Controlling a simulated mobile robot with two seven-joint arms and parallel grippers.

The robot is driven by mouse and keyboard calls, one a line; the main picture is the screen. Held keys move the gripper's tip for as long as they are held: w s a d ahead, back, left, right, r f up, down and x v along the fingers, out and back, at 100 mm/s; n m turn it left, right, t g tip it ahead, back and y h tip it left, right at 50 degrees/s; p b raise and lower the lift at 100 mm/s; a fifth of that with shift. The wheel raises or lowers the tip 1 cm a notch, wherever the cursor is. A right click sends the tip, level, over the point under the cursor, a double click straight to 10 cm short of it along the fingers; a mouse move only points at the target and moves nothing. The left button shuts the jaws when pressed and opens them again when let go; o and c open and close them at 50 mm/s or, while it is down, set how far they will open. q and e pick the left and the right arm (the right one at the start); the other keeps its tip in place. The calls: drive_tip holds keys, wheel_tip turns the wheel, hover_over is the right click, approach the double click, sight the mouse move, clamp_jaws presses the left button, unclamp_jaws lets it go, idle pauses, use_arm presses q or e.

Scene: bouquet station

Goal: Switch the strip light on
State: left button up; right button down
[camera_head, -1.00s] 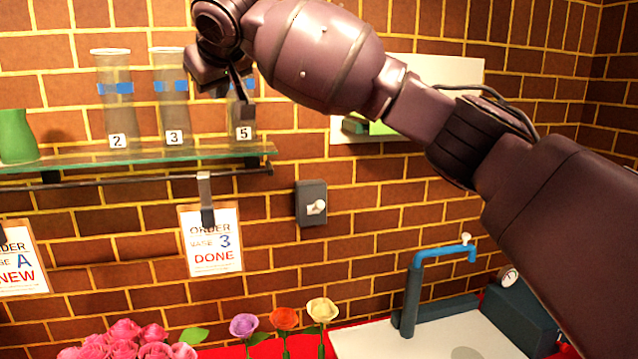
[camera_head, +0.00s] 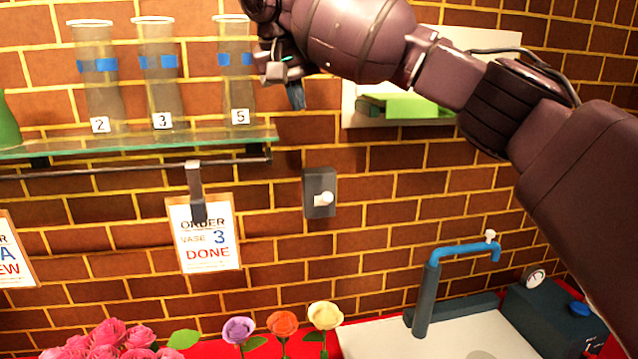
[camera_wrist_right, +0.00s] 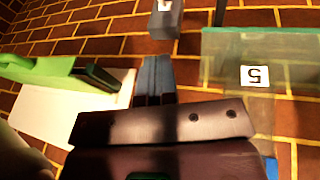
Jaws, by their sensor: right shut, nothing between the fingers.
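A grey wall switch (camera_head: 319,180) with a pale knob (camera_head: 325,198) is mounted on the brick wall, below and right of the glass shelf. It also shows at the top of the right wrist view (camera_wrist_right: 167,24). I cannot tell its on or off position. My right gripper (camera_head: 297,97) is shut and empty, pointing down, above the switch and apart from it in the image. Its fingers also show in the right wrist view (camera_wrist_right: 154,72), below the switch in that picture. My left gripper is not in view. I cannot make out the strip light itself.
Clear vases with blue bands, such as vase 5 (camera_head: 237,75), stand on the glass shelf (camera_head: 150,143) left of the gripper. A clipped order card (camera_head: 208,240) hangs below. A green block on a white panel (camera_head: 405,106) is behind my arm. Flowers (camera_head: 283,325) and a blue tap (camera_head: 465,250) are lower.

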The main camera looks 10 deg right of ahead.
drive_tip(key=p, duration=0.1)
approach(324, 198)
drive_tip(key=w+x, duration=0.1)
drive_tip(key=x, duration=0.5)
drive_tip(key=shift+w+f, duration=0.15)
drive_tip(key=shift+w, duration=0.15)
drive_tip(key=shift+f, duration=0.1)
idle(0.5)
